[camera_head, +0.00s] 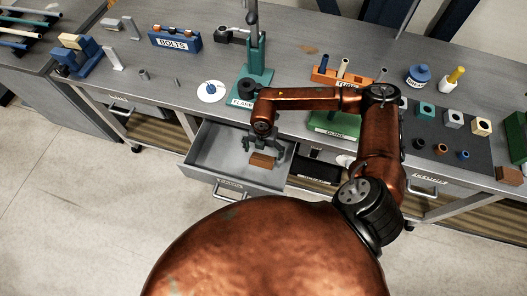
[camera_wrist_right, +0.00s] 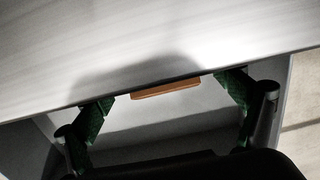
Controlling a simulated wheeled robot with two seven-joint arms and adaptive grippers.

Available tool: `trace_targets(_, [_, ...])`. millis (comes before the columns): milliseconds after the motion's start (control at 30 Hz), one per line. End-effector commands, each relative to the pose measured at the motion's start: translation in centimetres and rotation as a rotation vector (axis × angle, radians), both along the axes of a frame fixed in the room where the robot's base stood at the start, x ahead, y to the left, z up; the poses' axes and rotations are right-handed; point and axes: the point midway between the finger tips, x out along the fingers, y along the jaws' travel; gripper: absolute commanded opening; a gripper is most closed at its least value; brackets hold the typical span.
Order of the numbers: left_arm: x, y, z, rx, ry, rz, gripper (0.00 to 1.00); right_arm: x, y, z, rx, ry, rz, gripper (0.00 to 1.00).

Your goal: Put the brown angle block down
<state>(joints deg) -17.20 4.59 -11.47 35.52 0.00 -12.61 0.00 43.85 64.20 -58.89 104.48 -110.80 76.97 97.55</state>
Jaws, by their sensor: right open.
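The brown angle block (camera_head: 262,160) is in the open drawer (camera_head: 203,152), towards its front right. It also shows in the right wrist view (camera_wrist_right: 165,89), between the spread fingers and partly cut off by an edge. My right gripper (camera_head: 265,148) is open just above and around the block, pointing down into the drawer. In the right wrist view its green fingers (camera_wrist_right: 166,96) stand apart on both sides, with visible gaps to the block. Whether the block rests fully on the drawer floor is hard to tell. My left gripper is not in view.
The left part of the drawer is bare. On the bench stand a blue BOLTS box (camera_head: 174,39), a teal stand (camera_head: 257,62), an orange tube rack (camera_head: 341,76) and a dark mat (camera_head: 440,133) with small blocks. Another brown block (camera_head: 510,175) is at the right bench edge.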

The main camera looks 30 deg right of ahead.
Motion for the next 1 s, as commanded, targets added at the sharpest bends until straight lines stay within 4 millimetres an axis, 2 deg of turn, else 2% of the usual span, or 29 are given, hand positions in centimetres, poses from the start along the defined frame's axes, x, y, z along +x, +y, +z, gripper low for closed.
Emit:
trace_targets(167, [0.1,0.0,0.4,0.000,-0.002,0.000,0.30,0.1,0.0,2.8,0.000,-0.005,0.001,0.89])
trace_targets(400, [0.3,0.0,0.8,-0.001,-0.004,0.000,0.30,0.1,0.0,7.9,-0.001,-0.005,0.002,0.89])
trace_targets(600, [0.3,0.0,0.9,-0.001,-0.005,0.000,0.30,0.1,0.0,10.9,0.000,-0.003,0.000,0.89])
trace_targets(767, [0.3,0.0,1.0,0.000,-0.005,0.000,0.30,0.0,0.0,11.9,0.000,-0.001,0.000,0.89])
trace_targets(1000, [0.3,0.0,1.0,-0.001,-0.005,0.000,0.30,0.0,0.0,12.0,0.000,-0.001,0.000,0.89])
